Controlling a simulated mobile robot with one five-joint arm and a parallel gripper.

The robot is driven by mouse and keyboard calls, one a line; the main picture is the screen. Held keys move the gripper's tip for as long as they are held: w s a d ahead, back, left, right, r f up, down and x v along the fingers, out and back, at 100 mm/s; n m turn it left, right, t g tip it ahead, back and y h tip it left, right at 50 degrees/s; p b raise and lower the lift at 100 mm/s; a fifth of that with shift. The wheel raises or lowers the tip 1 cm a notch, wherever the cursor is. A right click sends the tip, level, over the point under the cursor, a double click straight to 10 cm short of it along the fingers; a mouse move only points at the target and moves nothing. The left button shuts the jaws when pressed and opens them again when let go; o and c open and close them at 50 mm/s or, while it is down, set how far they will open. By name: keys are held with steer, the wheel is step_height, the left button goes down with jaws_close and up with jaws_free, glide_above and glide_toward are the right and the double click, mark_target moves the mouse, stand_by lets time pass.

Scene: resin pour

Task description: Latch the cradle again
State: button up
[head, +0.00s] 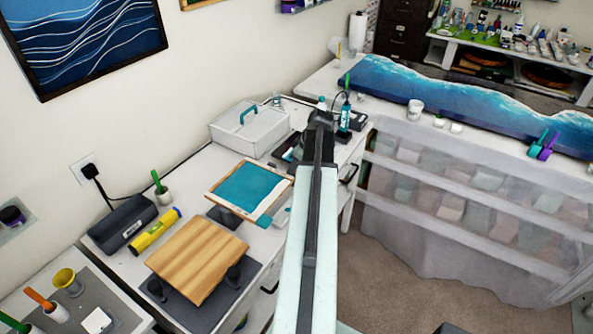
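A framed panel with a teal surface (250,188) sits tilted on a dark support (226,217) on the white bench. Nearer, a wooden board (197,258) rests tilted on dark supports (233,273) over a grey mat. I cannot tell which of these supports is the cradle, and no latch can be made out. My gripper (320,118) is at the far end of my outstretched arm, beyond the teal panel and beside a teal bottle-like tool (345,117). Its fingers are too small and dark to read.
A white box with a teal handle (250,128) stands behind the panel. A yellow level (154,231), a dark plugged-in device (122,222) and a green-handled pot (163,191) line the wall side. A blue wave slab (430,97) lies on the right bench. Carpeted floor (380,270) is open at right.

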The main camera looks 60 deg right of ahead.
steer(key=shift+r, duration=0.1)
jaws_close()
steer(key=shift+d, duration=0.1)
steer(key=shift+m, duration=0.3)
steer(key=m, duration=0.1)
steer(key=m+h, duration=0.1)
steer(key=shift+a+m, duration=0.3)
steer(key=shift+m, duration=0.1)
steer(key=m+h, duration=0.1)
steer(key=m, duration=0.1)
steer(key=m+g+h, duration=0.1)
steer(key=m, duration=0.2)
steer(key=shift+a, duration=0.1)
steer(key=m+g, duration=0.1)
steer(key=m, duration=0.2)
steer(key=m+g+h, duration=0.1)
steer(key=m, duration=0.1)
steer(key=shift+w+m, duration=0.2)
steer(key=shift+m, duration=0.2)
steer(key=shift+w+m+g, duration=0.1)
steer(key=shift+m+g, duration=0.7)
steer(key=shift+m, duration=1)
